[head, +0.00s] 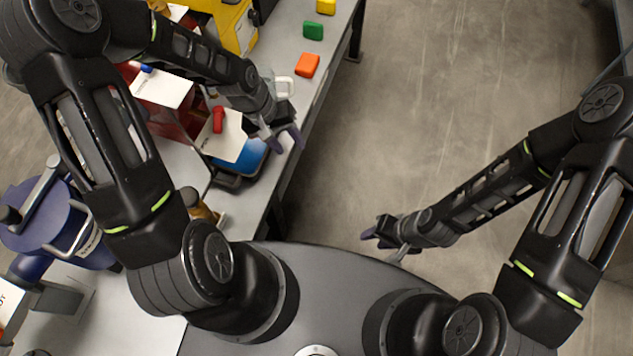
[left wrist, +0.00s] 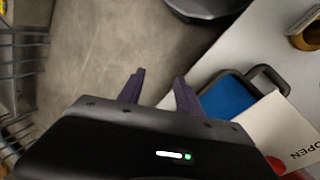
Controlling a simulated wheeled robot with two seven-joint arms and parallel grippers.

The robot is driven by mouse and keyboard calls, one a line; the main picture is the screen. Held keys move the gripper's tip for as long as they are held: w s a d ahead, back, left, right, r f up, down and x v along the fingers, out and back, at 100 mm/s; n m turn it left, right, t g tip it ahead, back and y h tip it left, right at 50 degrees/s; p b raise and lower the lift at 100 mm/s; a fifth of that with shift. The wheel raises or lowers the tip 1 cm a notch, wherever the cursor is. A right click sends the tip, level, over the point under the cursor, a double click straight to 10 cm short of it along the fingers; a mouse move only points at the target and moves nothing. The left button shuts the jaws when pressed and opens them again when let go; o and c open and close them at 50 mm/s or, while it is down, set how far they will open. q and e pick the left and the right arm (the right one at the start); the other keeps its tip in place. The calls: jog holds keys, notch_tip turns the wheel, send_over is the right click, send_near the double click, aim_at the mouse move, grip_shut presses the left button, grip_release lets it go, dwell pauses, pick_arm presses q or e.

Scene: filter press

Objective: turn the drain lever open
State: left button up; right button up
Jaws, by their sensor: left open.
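A small red lever (head: 218,118) stands at the upper left of a white card (head: 232,148) in the head view. I take it for the drain lever. In the left wrist view the card (left wrist: 285,130) reads OPEN, and a bit of red (left wrist: 276,166) shows at the bottom edge, mostly cut off. My left gripper (head: 282,138) is open and empty, to the right of the lever and apart from it, over the bench's edge. Its spread purple fingers also show in the left wrist view (left wrist: 159,90). My right gripper (head: 378,234) hangs over the floor, far from the lever; its finger gap is unclear.
A dark-rimmed tray with a blue inside (head: 251,158) lies below the card. Orange (head: 307,65), green (head: 313,31) and yellow (head: 326,6) blocks lie along the bench (head: 285,50). A blue-purple vessel (head: 45,215) stands at left. Floor at right is clear.

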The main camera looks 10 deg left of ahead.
pick_arm(q)
jog(key=s+d+f+m+h+p, duration=0.1)
jog(key=s+d+f+p, duration=0.1)
jog(key=s+d+f, duration=0.3)
jog(key=s+d, duration=0.2)
jog(key=d, duration=0.2)
jog(key=shift+f, duration=0.2)
